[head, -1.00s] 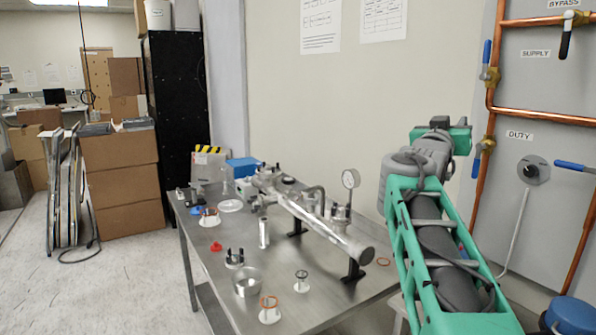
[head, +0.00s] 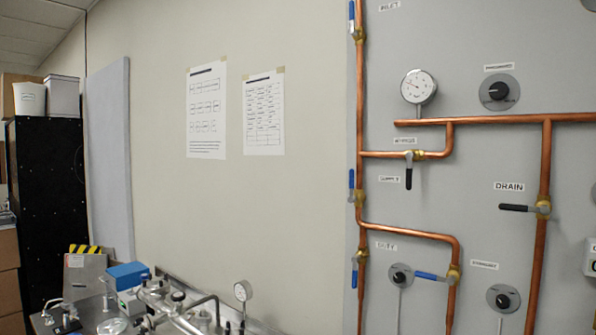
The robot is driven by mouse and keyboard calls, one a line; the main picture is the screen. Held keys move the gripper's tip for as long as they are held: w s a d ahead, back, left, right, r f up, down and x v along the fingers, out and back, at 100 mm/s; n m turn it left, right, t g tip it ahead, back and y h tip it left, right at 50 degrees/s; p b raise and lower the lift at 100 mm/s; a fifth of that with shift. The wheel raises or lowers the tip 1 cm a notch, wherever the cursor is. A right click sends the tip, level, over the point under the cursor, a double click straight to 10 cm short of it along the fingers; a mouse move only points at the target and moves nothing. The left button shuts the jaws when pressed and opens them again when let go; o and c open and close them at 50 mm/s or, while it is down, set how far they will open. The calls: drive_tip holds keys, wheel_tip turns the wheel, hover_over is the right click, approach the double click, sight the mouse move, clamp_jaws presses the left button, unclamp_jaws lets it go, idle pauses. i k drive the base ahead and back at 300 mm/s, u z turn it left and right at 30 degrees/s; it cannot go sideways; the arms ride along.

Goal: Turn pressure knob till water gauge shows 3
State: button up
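A round white gauge (head: 418,87) is mounted on the grey wall panel above a copper pipe, at the upper right. Its needle reading is too small to tell. A black knob (head: 497,91) on a round grey plate is to the right of this gauge, under a label too blurred to read surely. Two more knobs are lower on the panel, one near the DUTY label (head: 400,278) and one further right (head: 503,298). I cannot tell for certain which is the pressure knob. My gripper is not in view.
Copper pipes (head: 547,170) with blue and black lever valves run across the panel (head: 480,200). A DRAIN valve (head: 543,207) is at right. A bench with metal vacuum parts and a small gauge (head: 242,291) is at lower left. Two paper sheets hang on the wall.

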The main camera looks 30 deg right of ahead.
sight(498, 91)
drive_tip(key=z, duration=2.15)
